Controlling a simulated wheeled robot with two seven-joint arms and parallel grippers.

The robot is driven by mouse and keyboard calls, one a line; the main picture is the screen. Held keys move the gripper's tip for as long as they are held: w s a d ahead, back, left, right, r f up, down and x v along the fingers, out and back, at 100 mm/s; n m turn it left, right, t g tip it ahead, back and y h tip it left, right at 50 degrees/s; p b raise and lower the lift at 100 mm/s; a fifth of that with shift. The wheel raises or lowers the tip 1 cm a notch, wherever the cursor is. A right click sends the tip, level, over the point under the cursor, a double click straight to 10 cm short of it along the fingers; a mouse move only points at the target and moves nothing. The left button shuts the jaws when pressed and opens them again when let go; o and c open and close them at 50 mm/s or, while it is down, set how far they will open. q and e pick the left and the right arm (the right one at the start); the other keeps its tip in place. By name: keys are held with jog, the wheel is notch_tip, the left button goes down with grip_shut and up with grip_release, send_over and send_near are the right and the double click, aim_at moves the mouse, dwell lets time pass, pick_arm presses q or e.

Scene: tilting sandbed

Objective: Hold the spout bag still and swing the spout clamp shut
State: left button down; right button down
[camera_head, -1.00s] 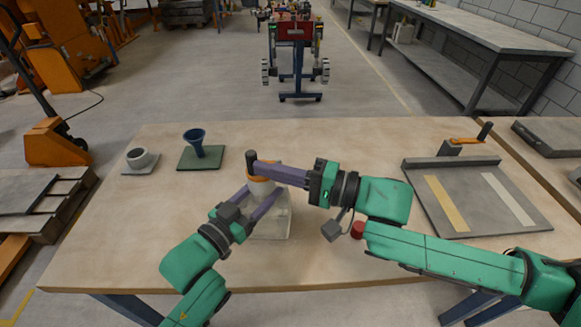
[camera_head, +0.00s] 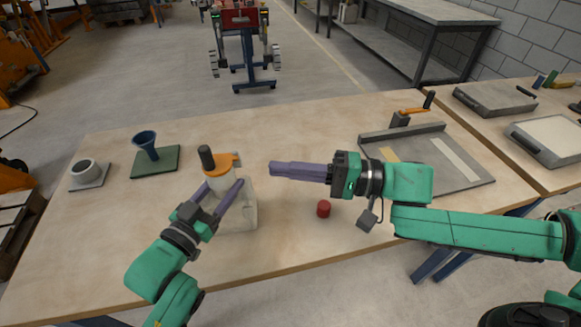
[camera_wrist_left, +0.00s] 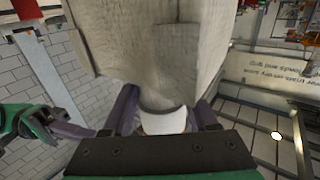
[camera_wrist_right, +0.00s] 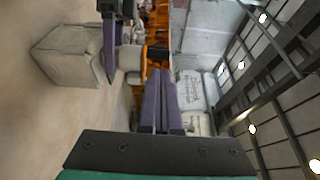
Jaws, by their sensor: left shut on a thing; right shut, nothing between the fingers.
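The spout bag (camera_head: 247,212) is a pale block-shaped bag standing on the table in the head view. Its white neck (camera_head: 217,181) carries an orange spout clamp (camera_head: 224,160) with a dark upright handle (camera_head: 206,158). My left gripper (camera_head: 223,190) is shut on the bag's neck, one finger on each side, below the clamp. In the left wrist view the bag (camera_wrist_left: 150,45) fills the top and the white neck sits between the fingers. My right gripper (camera_head: 272,168) is shut and empty, to the right of the clamp and apart from it.
A blue funnel on a green plate (camera_head: 155,162) and a grey cup on a plate (camera_head: 88,176) are at the left. A grey tray (camera_head: 440,184) lies at the right.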

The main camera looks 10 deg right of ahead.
jog(key=shift+s+d, duration=0.25)
jog(key=shift+d, duration=0.3)
pick_arm(q)
jog(key=shift+c, duration=0.5)
grip_release()
